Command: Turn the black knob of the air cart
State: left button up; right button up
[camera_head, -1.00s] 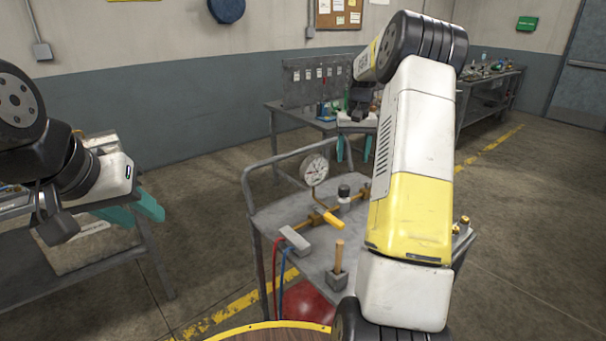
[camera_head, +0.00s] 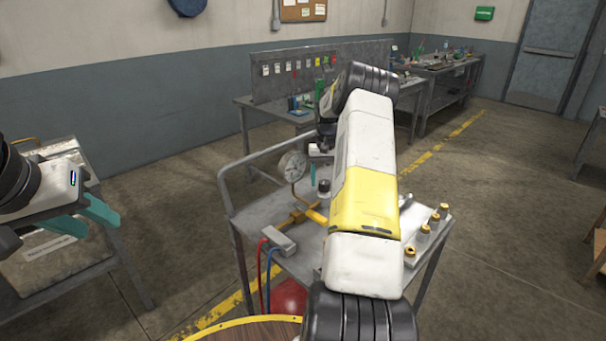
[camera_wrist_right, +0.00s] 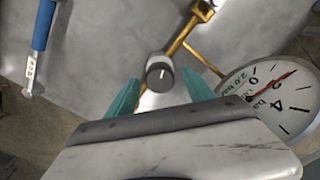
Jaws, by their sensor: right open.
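The black knob (camera_head: 323,187) stands on the brass pipe of the grey air cart (camera_head: 277,213). In the right wrist view the knob (camera_wrist_right: 160,72) is round, with a white mark on its grey face. My right gripper (camera_wrist_right: 161,82) is open, with one teal finger on each side of the knob in that view; I cannot tell whether they touch it. In the head view, one of its fingers (camera_head: 313,174) shows above and left of the knob, and my forearm hides much of the cart. My left gripper (camera_head: 100,212) is over the left table, its opening unclear.
A pressure gauge (camera_head: 292,166) stands left of the knob; it is close to my right gripper in the wrist view (camera_wrist_right: 272,97). A yellow handle (camera_head: 316,215) lies in front. Brass-topped fittings (camera_head: 433,222) line the cart's right side. A workbench (camera_head: 250,104) stands behind.

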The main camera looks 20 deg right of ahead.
jog(key=shift+f, duration=0.2)
grip_shut()
jog(key=shift+m, duration=0.3)
jog(key=shift+m, duration=3)
jog(key=shift+r, duration=0.1)
grip_release()
